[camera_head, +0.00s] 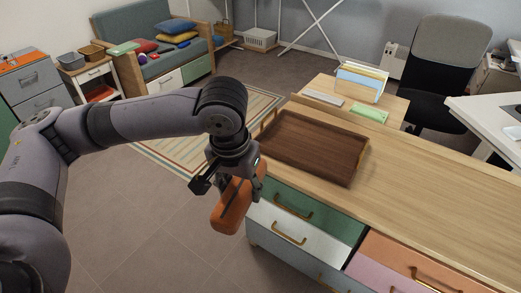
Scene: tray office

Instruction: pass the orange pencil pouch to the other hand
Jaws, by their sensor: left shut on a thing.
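My left gripper (229,187) points down in the middle of the head view and is shut on the orange pencil pouch (231,213). The pouch is a long orange block held tilted in the air, in front of the left end of the wooden counter. A finger covers part of it. My right gripper does not show in this view.
A brown wooden tray (300,172) with handles stands on the counter (420,215), beside the held pouch. Coloured drawers (290,230) face the floor below. The counter right of the tray is clear. A bench with cushions (165,55) stands at the back.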

